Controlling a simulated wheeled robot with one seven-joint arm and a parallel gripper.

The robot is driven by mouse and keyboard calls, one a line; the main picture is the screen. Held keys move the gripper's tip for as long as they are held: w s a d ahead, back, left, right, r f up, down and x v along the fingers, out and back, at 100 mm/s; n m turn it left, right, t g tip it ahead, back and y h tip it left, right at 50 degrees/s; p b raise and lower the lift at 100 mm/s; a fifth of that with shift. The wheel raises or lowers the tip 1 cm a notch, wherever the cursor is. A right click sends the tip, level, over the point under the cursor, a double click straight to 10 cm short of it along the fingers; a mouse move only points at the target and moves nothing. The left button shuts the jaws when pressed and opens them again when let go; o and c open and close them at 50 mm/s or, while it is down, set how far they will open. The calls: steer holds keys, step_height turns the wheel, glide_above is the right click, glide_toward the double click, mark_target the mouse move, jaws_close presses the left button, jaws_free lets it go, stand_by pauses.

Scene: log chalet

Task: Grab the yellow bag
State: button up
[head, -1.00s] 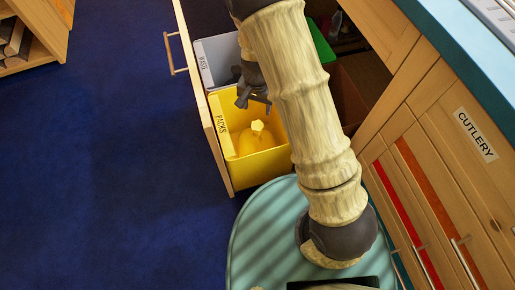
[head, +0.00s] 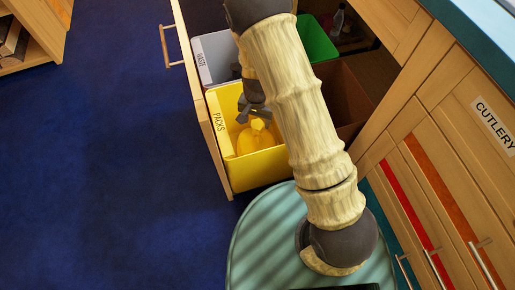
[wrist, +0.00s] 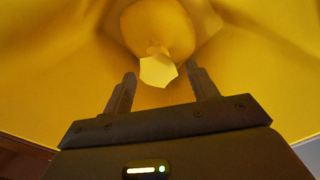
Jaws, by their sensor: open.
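The yellow bag (head: 255,140) sits inside the yellow bin (head: 270,169) labelled PACKS. Its pale knotted top shows between my fingers in the wrist view, with the round yellow body (wrist: 157,28) beyond it. My gripper (head: 253,114) is over the bin, right at the bag's top. In the wrist view my gripper (wrist: 160,85) is open, one finger on each side of the knot. I cannot tell whether either finger touches it. My arm hides part of the bin's right side.
The bin stands in a pulled-out wooden drawer (head: 213,150). A grey WASTE bin (head: 211,57) is behind it and a green bin (head: 316,40) at the back right. Cabinets with a CUTLERY label (head: 494,125) stand on the right. The blue floor (head: 110,150) at left is clear.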

mark_target(258, 124)
steer(key=f+b, duration=0.3)
steer(key=f, duration=0.2)
steer(key=shift+d, duration=0.2)
stand_by(0.3)
steer(key=shift+w, duration=0.1)
jaws_close()
